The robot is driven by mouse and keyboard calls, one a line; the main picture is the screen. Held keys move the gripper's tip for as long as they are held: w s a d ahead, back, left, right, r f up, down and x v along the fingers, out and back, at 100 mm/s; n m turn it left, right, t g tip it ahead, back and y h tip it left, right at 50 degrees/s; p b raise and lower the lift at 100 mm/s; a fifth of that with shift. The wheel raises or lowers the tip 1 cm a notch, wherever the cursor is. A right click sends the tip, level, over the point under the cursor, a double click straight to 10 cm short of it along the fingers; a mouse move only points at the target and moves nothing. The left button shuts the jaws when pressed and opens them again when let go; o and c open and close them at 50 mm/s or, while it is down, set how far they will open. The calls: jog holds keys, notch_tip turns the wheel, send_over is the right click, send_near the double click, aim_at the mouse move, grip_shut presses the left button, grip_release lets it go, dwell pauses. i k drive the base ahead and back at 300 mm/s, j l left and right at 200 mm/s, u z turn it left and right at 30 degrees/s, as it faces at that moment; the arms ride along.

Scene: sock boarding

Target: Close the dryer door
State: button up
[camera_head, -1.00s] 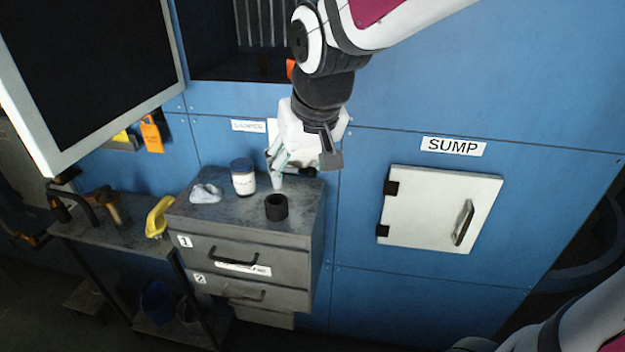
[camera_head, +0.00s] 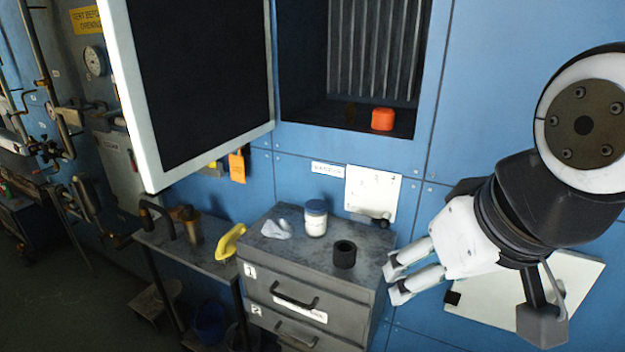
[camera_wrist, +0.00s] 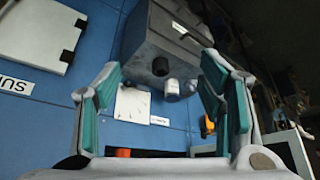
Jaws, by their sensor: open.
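The dryer door (camera_head: 262,66) is a dark panel with a pale frame. It stands swung wide open to the left of the dryer opening (camera_head: 345,112) in the head view. Its pale frame also shows at the lower right of the wrist view (camera_wrist: 292,150). An orange-red object (camera_head: 382,119) sits on the floor of the opening. My gripper (camera_head: 392,277) is open and empty, pointing left, to the right of the grey drawer cabinet. It is well apart from the door. Its teal-padded fingers (camera_wrist: 160,95) show spread in the wrist view.
The drawer cabinet (camera_head: 270,262) carries a white jar (camera_head: 316,220), a black cup (camera_head: 345,256) and a pale cloth (camera_head: 276,229). A side table (camera_head: 185,250) with a yellow item (camera_head: 230,241) stands left, below the door. The white sump hatch (camera_head: 575,275) is partly behind my gripper.

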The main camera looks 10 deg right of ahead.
aim_at(194, 79)
jog(key=j+z, duration=0.15)
jog(key=z, duration=0.3)
jog(key=j+z, duration=0.3)
jog(key=j, duration=0.45)
jog(key=k+j+z, duration=0.1)
jog(key=j+z, duration=0.25)
jog(key=j, duration=0.35)
jog(key=k+j, duration=0.1)
jog(key=j, duration=0.35)
jog(key=k+j, duration=0.1)
jog(key=j, duration=0.85)
jog(key=k+j+z, duration=0.1)
jog(key=j, duration=0.35)
jog(key=k+j, duration=0.15)
jog(key=j, duration=0.3)
